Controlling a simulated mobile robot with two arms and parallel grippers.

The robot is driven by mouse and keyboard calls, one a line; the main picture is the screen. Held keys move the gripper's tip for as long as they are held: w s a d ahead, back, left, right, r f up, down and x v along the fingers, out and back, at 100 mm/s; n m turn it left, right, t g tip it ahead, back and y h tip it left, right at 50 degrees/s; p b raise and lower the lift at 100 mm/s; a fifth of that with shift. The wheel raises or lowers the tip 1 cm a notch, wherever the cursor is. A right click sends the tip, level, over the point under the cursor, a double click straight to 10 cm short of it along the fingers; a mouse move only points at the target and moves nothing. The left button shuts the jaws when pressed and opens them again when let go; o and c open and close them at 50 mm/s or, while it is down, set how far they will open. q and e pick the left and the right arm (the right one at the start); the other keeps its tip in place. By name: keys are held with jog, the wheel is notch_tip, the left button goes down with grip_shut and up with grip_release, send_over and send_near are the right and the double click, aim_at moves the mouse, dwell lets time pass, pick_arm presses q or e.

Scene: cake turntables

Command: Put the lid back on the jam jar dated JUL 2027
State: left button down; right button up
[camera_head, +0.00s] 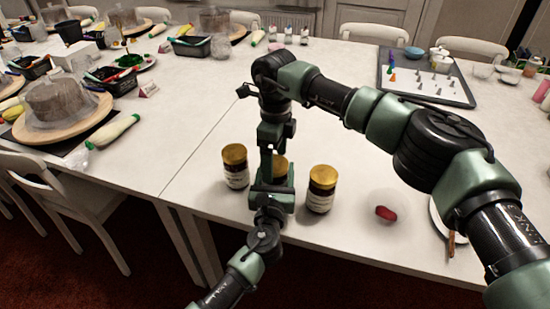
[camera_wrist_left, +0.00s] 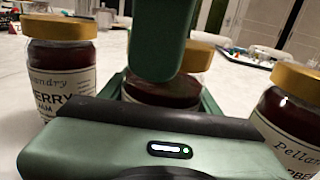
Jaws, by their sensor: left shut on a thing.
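Three dark jam jars with gold lids stand in a row near the table's front edge: the left jar (camera_head: 235,168), the middle jar (camera_wrist_left: 160,92) and the right jar (camera_head: 321,190). No date is readable. My left gripper (camera_wrist_left: 165,100) is shut around the middle jar's body. The middle jar's gold lid (camera_wrist_left: 197,56) is at its top; whether it is seated cannot be told. My right gripper (camera_head: 276,165) points down over that lid. One green finger (camera_wrist_left: 165,35) hides the lid's near side, so its grip is unclear.
A grey tray (camera_head: 455,92) with small pieces stands at the back right. Cake turntables (camera_head: 60,130) fill the left table.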

aim_at(275, 181)
notch_tip(275, 181, up, 12)
dwell(0.6)
pick_arm(q)
jog(key=shift+c, duration=1.3)
grip_release()
jog(key=s, duration=0.7)
jog(key=shift+s+a+p, duration=0.3)
jog(key=shift+s+a, duration=0.1)
pick_arm(e)
jog(key=shift+r, duration=0.3)
